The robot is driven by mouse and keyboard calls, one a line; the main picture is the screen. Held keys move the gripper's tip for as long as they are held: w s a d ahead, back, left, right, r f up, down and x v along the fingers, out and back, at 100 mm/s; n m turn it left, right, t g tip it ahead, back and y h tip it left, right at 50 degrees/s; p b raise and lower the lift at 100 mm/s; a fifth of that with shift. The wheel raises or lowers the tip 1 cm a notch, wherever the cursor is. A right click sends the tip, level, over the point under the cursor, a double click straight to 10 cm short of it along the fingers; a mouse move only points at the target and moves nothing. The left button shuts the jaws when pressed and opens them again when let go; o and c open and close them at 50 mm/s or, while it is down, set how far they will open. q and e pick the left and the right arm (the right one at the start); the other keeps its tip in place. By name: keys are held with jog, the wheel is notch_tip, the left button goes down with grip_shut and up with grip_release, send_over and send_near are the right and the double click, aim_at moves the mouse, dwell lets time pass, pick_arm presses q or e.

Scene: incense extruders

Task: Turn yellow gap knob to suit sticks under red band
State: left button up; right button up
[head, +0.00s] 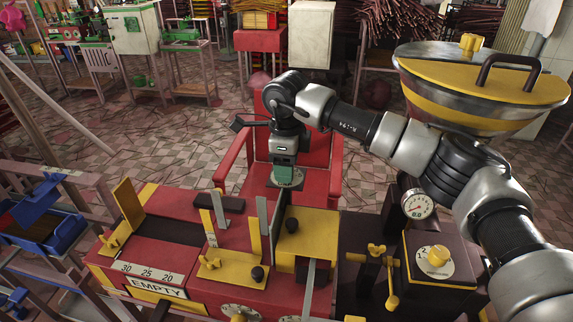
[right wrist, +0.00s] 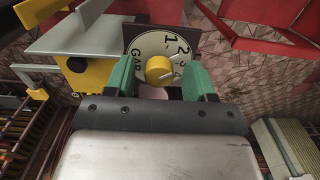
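The yellow gap knob (right wrist: 159,70) sits at the centre of a round white dial (right wrist: 150,46) marked "GAP" with numbers, seen in the right wrist view. My right gripper (right wrist: 158,74) has its two green fingers apart, one on each side of the knob, with visible space between fingers and knob. In the head view my right gripper (head: 285,174) points down in front of the red chair-like frame, and the pale dial shows around its fingertips; the knob is hidden there. I cannot make out which sticks lie under a red band. My left gripper is not in view.
A red and yellow machine (head: 190,262) with upright plates and an "EMPTY" label fills the front. A yellow-lidded hopper (head: 485,80) and a pressure gauge (head: 418,204) stand at right. A blue tray (head: 50,232) is at left. Tiled floor lies open behind.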

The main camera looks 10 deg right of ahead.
notch_tip(320, 180, up, 7)
jog(key=shift+r+b, duration=0.2)
jog(key=shift+b, duration=0.25)
dwell(0.5)
